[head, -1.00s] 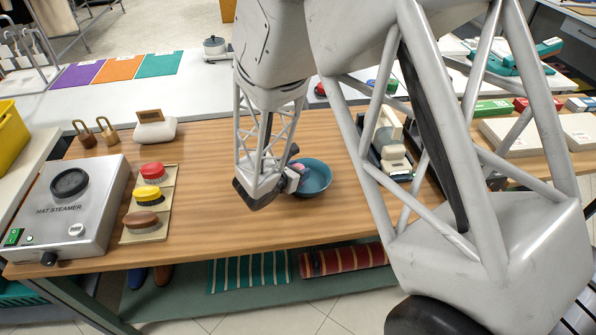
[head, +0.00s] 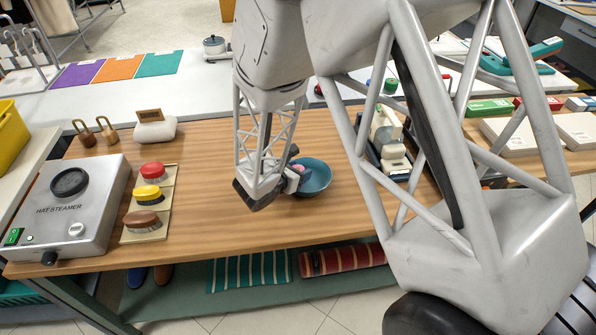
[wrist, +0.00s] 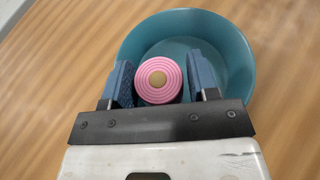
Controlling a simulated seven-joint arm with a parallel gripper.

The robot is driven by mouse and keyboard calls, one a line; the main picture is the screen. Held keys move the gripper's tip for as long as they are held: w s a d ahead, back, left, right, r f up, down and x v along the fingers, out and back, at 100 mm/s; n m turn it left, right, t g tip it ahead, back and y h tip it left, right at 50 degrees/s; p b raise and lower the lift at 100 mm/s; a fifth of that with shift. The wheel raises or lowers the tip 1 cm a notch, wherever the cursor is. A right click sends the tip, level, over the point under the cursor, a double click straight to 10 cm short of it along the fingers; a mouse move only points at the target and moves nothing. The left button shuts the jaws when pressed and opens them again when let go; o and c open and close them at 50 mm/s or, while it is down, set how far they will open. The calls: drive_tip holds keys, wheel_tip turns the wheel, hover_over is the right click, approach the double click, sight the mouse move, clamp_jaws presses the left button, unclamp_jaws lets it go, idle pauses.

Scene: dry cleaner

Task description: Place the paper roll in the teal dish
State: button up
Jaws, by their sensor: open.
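The teal dish (head: 317,180) is a round bowl on the wooden table, just right of my gripper (head: 300,176). It fills much of the upper wrist view (wrist: 240,62). The fingers are open, with a narrow gap on each side of the roll. In the head view only a bit of pink shows at the fingers. Whether the roll touches the dish floor is hard to tell.
A hat steamer (head: 62,205) and a board of brushes (head: 148,205) stand to the left. A white block with a wooden tag (head: 155,128) and brass padlocks (head: 97,133) are at the back left. A dark tray device (head: 392,150) is right of the dish. The table's front middle is clear.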

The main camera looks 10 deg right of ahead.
drive_tip(key=v, duration=1.2)
idle(0.3)
drive_tip(key=shift+r, duration=0.1)
idle(0.6)
drive_tip(key=s+d+r+m+g+y, duration=0.2)
drive_tip(key=s+d+r+m+g, duration=0.6)
drive_tip(key=d+r+m, duration=0.45)
drive_tip(key=s+d+r+m+t+y, duration=0.1)
drive_tip(key=s+r+m+y, duration=0.3)
drive_tip(key=s+m, duration=0.3)
drive_tip(key=s+d+r+m+y, duration=0.2)
drive_tip(key=s+r+m+y, duration=0.2)
drive_tip(key=s+r+m, duration=0.3)
drive_tip(key=shift+s+d+t, duration=0.15)
drive_tip(key=shift+s+t, duration=0.25)
drive_tip(key=shift+s, duration=0.3)
